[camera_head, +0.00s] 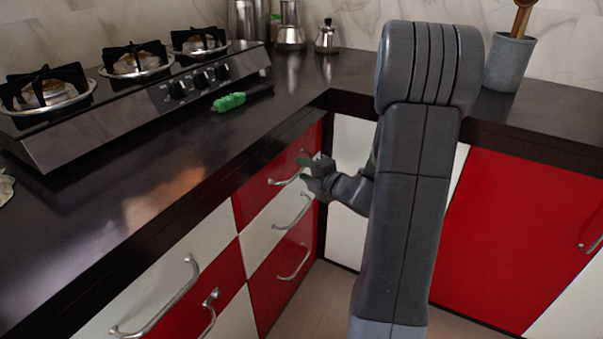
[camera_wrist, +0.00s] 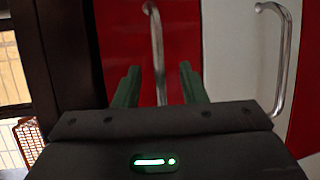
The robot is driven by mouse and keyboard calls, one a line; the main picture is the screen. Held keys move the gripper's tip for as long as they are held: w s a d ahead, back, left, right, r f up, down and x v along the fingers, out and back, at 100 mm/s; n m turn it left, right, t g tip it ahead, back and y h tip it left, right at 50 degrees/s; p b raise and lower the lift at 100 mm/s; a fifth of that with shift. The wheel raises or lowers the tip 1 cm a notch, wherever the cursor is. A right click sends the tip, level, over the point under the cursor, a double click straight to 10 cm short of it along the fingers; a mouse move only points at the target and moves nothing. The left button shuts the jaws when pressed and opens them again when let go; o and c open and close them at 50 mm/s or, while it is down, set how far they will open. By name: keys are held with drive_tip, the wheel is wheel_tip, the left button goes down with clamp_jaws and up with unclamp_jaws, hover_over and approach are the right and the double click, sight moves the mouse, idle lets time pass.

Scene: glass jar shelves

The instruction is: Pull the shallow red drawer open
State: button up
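The shallow red drawer (camera_head: 251,196) is the top front under the dark counter, left of the inner corner. It looks closed. Its metal bar handle (camera_head: 285,180) is partly hidden by my gripper (camera_head: 305,168), which is at the handle's right end. In the wrist view the red front (camera_wrist: 120,40) fills the middle, and its handle (camera_wrist: 156,45) stands upright in the picture. My gripper (camera_wrist: 160,85) is open, with its two green fingers apart and the handle in line with the gap. Whether the fingers touch the handle cannot be told.
A white drawer (camera_head: 262,237) with its own handle (camera_head: 292,212) lies below; that handle is to the right in the wrist view (camera_wrist: 284,60). A lower red drawer (camera_head: 272,291) follows. White and red cabinet doors (camera_head: 520,230) stand right of the corner. The counter (camera_head: 150,190) overhangs above.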

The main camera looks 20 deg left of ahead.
drive_tip(key=shift+x, duration=0.95)
drive_tip(key=shift+c, duration=0.2)
clamp_jaws()
drive_tip(key=s+d+p, duration=0.2)
drive_tip(key=d+p, duration=1.2)
drive_tip(key=d, duration=1.7)
drive_tip(key=shift+s, duration=0.2)
drive_tip(key=shift+d, duration=0.15)
